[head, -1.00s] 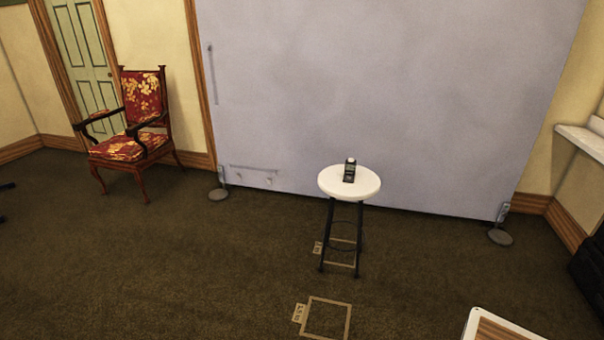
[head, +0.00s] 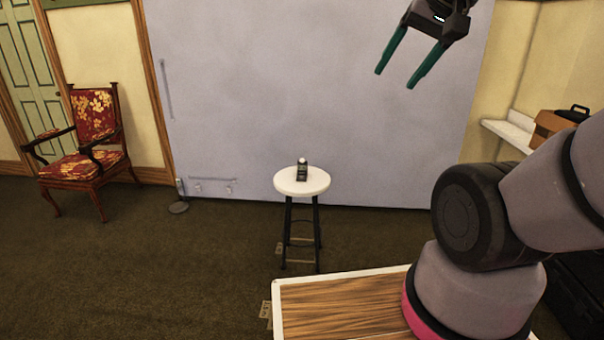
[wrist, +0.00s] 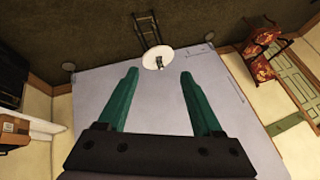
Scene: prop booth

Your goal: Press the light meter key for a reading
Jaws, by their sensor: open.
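The light meter (head: 301,170) is a small dark device with a pale dome on top. It stands on the round white top of a stool (head: 287,187) with dark legs. In the wrist view the light meter (wrist: 159,63) shows small on the white stool top (wrist: 150,60), beyond the fingertips. Its key is too small to make out. My gripper (head: 394,79) has two green fingers, spread open and empty, high at the upper right of the head view and well apart from the meter. The open fingers also show in the wrist view (wrist: 159,72).
A grey backdrop panel (head: 330,90) stands behind the stool. A red floral armchair (head: 84,165) is at the left. A wall shelf (head: 512,134) holds a brown case (head: 552,122) at the right. Carpet left of the stool is clear; tape marks lie beneath it.

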